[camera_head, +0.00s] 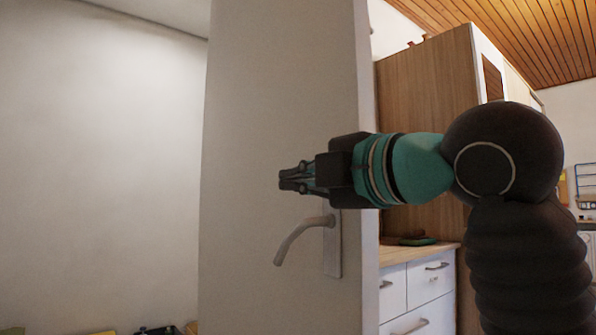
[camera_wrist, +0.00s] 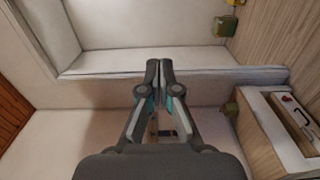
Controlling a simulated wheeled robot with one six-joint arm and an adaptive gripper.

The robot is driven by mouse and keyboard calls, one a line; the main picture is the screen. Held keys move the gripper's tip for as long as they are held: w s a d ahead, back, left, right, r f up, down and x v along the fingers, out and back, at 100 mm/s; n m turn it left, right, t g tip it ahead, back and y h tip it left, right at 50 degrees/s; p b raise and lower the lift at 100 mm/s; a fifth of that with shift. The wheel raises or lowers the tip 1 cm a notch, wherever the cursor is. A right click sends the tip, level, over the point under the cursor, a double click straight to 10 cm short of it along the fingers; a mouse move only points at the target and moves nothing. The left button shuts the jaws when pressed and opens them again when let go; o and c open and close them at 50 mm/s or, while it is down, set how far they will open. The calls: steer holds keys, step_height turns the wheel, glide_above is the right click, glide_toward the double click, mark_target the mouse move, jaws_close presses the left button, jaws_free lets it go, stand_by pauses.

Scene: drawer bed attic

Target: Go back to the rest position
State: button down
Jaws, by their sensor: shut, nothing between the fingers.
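My gripper (camera_head: 282,184) is at the end of my arm, in front of a white door and a little above its handle. Its fingers point left and are closed together, with nothing between them. In the wrist view, my gripper (camera_wrist: 159,66) also shows with its fingertips together. The door handle (camera_head: 300,236) is a curved metal lever on a tall plate. The white door (camera_head: 270,90) stands upright in the middle of the head view. My arm partly hides the door's right edge and the cabinet behind it.
A tall wooden cabinet (camera_head: 425,90) stands right of the door. Below it is a counter (camera_head: 430,253) with white drawers (camera_head: 420,288). A bare pale wall (camera_head: 100,160) fills the left, with several small things low at its foot. The wrist view shows a pale ledge (camera_wrist: 150,62).

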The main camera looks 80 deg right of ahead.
steer(key=shift+r, duration=0.55)
